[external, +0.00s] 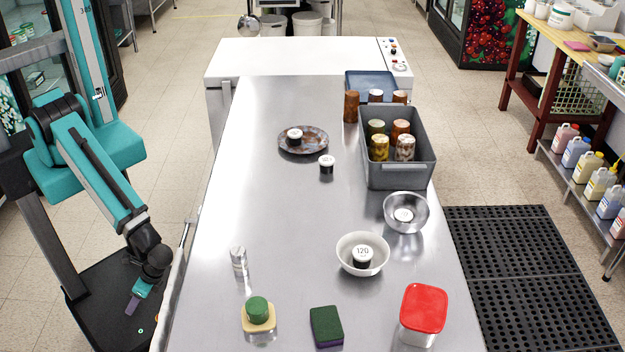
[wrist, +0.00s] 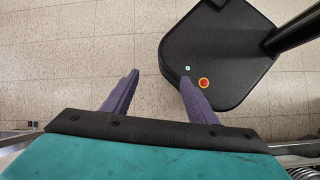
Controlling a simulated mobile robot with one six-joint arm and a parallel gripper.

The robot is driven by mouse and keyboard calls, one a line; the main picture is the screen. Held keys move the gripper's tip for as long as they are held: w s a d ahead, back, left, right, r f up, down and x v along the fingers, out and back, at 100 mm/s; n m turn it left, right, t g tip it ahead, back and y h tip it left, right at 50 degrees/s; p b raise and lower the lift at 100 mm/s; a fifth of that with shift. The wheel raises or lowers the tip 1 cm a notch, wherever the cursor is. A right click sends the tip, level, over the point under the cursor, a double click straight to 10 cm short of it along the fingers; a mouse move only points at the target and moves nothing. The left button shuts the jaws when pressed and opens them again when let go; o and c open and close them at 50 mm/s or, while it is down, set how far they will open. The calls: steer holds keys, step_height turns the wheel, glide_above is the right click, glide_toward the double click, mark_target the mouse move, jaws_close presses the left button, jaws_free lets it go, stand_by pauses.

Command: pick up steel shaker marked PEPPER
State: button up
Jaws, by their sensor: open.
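A small steel shaker (external: 238,262) stands upright on the steel table (external: 290,215), near its left edge. Its marking is too small to read. My gripper (external: 132,306) hangs left of the table, beyond its edge and apart from the shaker. In the wrist view my gripper (wrist: 159,77) is open, its purple fingers apart with nothing between them. The wrist view shows the floor and my black base, not the shaker.
A white bowl (external: 344,262), a steel bowl (external: 420,222), a plate (external: 290,148) and a grey crate (external: 400,178) are farther off. A rail (external: 172,290) runs along the left edge.

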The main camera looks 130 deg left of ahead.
steer(key=w+a+r+n+t+h+p, duration=0.15)
steer(key=w+r+n+h, duration=0.35)
steer(key=r, duration=0.6)
steer(key=w+r+n+t+h+p, duration=0.1)
steer(key=w+r+n+t+h, duration=0.2)
steer(key=w+r, duration=0.6)
steer(key=w+a+r+n+t+y+b, duration=0.1)
steer(key=w+a+r+n+t+b, duration=0.1)
steer(key=a+n+t, duration=0.3)
steer(key=w+a+r+n+t+y+b, duration=0.1)
steer(key=a+n+t, duration=0.4)
steer(key=a, duration=0.7)
steer(key=w+a+r+n+t+y+b, duration=0.1)
steer(key=w+a+r+n+t+b, duration=0.2)
steer(key=a, duration=0.5)
steer(key=shift+w+a+r+n+t+b, duration=0.2)
steer(key=shift+w+r+n+t+b, duration=0.2)
steer(key=shift+w+r+n+t, duration=0.45)
steer(key=shift+s+a+n+t+y, duration=0.15)
steer(key=shift+a+n+t+y, duration=0.1)
steer(key=shift+a+t+y, duration=0.2)
steer(key=shift+r, duration=0.1)
